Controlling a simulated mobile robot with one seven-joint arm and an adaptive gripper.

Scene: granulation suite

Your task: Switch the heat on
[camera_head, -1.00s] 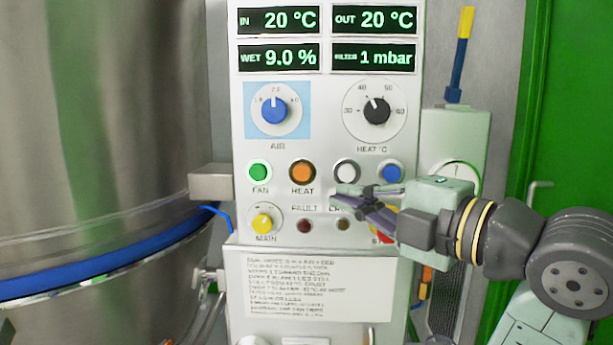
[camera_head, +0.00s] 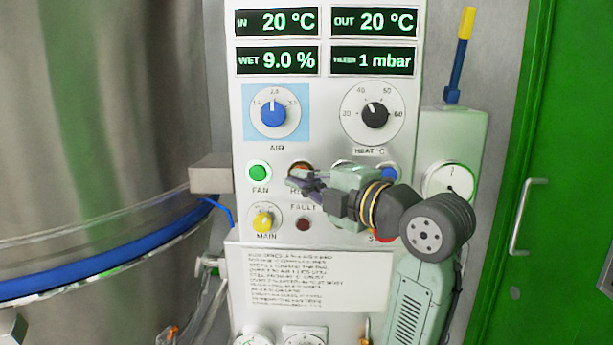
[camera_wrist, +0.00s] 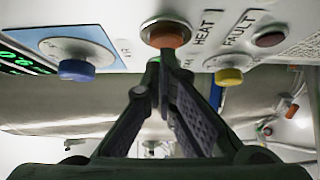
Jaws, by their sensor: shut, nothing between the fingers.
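The orange HEAT button (camera_head: 300,166) sits on the pale control panel, right of the green FAN button (camera_head: 258,172). My gripper (camera_head: 291,181) is shut and empty, its tips in front of the HEAT button and covering most of it. In the wrist view the orange button (camera_wrist: 165,37) shows just beyond the closed fingertips (camera_wrist: 158,66). I cannot tell whether they touch it. The HEAT °C dial (camera_head: 375,114) is above right. The displays (camera_head: 325,40) read IN 20 °C, OUT 20 °C, WET 9.0 % and 1 mbar.
The blue AIR knob (camera_head: 274,112) is above and the yellow MAIN knob (camera_head: 263,221) below left, near the dark red FAULT lamp (camera_head: 303,224). My wrist partly hides the white and blue buttons (camera_head: 390,173). A large steel vessel (camera_head: 100,130) fills the left; a green door (camera_head: 560,130) is right.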

